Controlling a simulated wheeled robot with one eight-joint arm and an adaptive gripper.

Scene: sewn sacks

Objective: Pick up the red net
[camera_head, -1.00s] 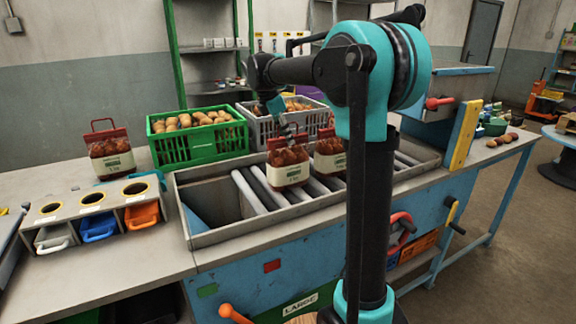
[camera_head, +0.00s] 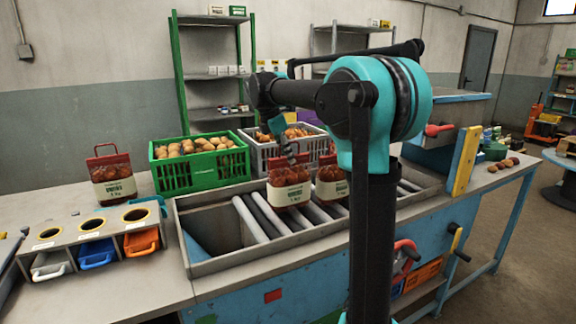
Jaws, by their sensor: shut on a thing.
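A red net (camera_head: 289,187) of brown produce with a cream label band stands on the rollers of the metal trough, near the middle. My gripper (camera_head: 291,159) is at its top, shut on the red net; the fingertips are small and partly hard to make out. A second similar red net (camera_head: 329,184) stands just right of it, partly behind my arm. A third red net (camera_head: 113,180) with a raised handle stands upright on the bench at the left.
The roller trough (camera_head: 270,263) has raised metal walls. A green crate (camera_head: 200,173) of potatoes and a grey crate (camera_head: 262,150) stand behind it. A holder with coloured bins (camera_head: 97,252) is at the left. A yellow post (camera_head: 466,157) rises at the right.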

